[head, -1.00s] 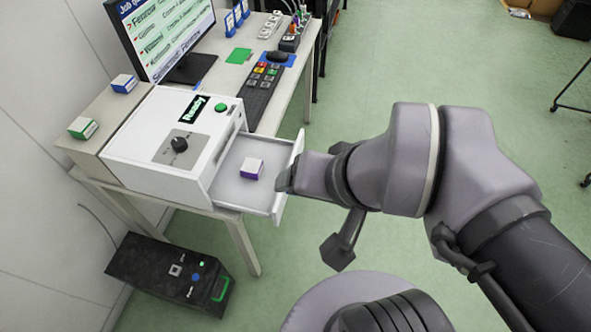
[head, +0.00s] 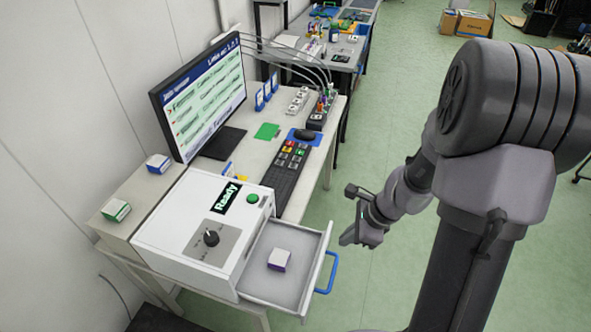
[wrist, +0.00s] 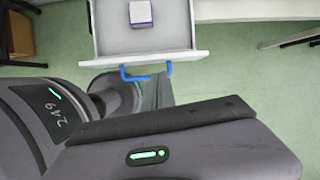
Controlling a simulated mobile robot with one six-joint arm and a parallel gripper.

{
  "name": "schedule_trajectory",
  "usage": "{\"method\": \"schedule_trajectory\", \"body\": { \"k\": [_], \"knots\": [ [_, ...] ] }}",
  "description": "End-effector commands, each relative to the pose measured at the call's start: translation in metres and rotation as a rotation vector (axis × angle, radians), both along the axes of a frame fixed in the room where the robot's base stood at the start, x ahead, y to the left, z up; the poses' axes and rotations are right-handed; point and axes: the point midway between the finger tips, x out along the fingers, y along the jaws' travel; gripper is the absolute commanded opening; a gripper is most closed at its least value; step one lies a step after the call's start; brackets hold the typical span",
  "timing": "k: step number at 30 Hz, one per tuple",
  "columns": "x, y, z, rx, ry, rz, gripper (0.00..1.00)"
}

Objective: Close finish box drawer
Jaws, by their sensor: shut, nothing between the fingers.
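The finish box (head: 200,222) is a white box on the desk with a "Ready" display, a green button and a black knob. Its drawer (head: 305,262) is pulled open toward the right and has a blue handle (head: 330,272) on its front. A small white and purple box (head: 279,259) lies inside the drawer. The drawer front (wrist: 148,58), the handle (wrist: 145,74) and the small box (wrist: 141,13) also show in the wrist view. My gripper (head: 352,238) is shut and empty, to the right of the handle and apart from it in the head view.
A monitor (head: 200,95), a keyboard (head: 288,172) and a mouse (head: 304,134) stand on the desk behind the finish box. A green-and-white box (head: 116,210) and a blue-and-white box (head: 158,163) lie at left. The green floor (head: 350,150) right of the desk is clear.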

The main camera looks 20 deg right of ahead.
Motion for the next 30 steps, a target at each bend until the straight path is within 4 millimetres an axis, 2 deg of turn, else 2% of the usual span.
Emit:
{"method": "schedule_trajectory", "body": {
  "k": [1, 5, 18, 23, 30],
  "knots": [
    [-0.004, -0.008, -0.012, 0.022, 0.035, -0.066, 0.00],
    [-0.007, -0.014, -0.033, 0.044, 0.069, -0.143, 0.00],
    [0.009, 0.011, -0.110, 0.042, 0.069, -0.138, 0.00],
    [0.012, 0.016, -0.121, 0.043, 0.068, -0.137, 0.00],
    [0.013, 0.017, -0.122, 0.043, 0.067, -0.137, 0.00]
  ]
}}
